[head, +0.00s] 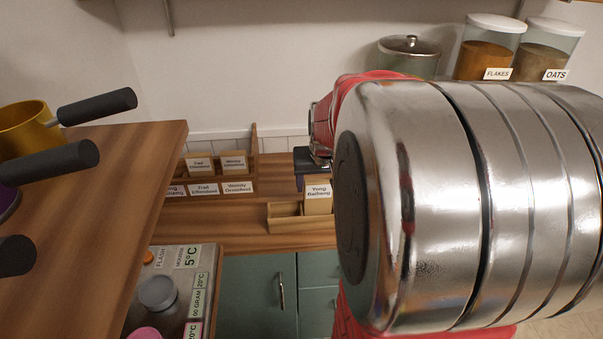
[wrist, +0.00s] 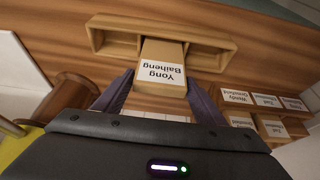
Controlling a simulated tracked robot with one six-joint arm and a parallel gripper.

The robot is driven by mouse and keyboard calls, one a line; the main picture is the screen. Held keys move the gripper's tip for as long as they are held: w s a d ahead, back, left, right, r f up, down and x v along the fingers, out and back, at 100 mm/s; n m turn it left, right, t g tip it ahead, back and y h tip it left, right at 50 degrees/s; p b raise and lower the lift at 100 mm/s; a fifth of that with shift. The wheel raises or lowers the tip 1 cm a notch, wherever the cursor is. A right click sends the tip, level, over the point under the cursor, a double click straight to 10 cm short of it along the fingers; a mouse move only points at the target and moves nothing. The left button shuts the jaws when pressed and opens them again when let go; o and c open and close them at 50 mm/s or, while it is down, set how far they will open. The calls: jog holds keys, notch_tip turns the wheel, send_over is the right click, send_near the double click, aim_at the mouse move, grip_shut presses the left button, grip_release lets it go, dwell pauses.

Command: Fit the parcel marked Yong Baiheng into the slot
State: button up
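The parcel marked Yong Baiheng (head: 318,198) is a light wooden block with a white label. My gripper (wrist: 160,85) has a dark finger along each side of it in the wrist view; both fingertips appear to touch its sides, so it looks shut on the parcel (wrist: 161,87). The wooden slot holder (wrist: 112,24) lies just beyond, and the parcel's far end overlaps its opening, with open space on both sides. How deep the parcel sits is unclear. In the head view the parcel is at the holder (head: 284,224), and my arm hides most of my gripper.
A wooden rack (head: 252,150) with several labelled parcels stands left of the holder. A wooden surface with a gold pot (head: 26,128) is at left. Jars, including flakes (head: 489,50) and oats (head: 545,52), stand at the back right.

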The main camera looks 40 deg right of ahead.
jog(key=o, duration=0.3)
jog(key=shift+r, duration=0.15)
jog(key=v, duration=1.3)
jog(key=shift+r, duration=0.3)
jog(key=s+a+f+n+y, duration=0.1)
jog(key=s+a+n, duration=0.1)
jog(key=a, duration=0.6)
jog(key=s+a+f+n+t, duration=0.1)
jog(key=s+a+f+n, duration=0.1)
jog(key=a, duration=0.6)
jog(key=s+a+f+n+y, duration=0.1)
jog(key=s+a+f+n, duration=0.1)
jog(key=a, duration=0.7)
jog(key=shift+s+n+t+y, duration=0.15)
jog(key=shift+n+t+y, duration=0.15)
jog(key=shift+n+t, duration=0.1)
jog(key=shift+o, duration=0.3)
jog(key=shift+d+f, duration=0.15)
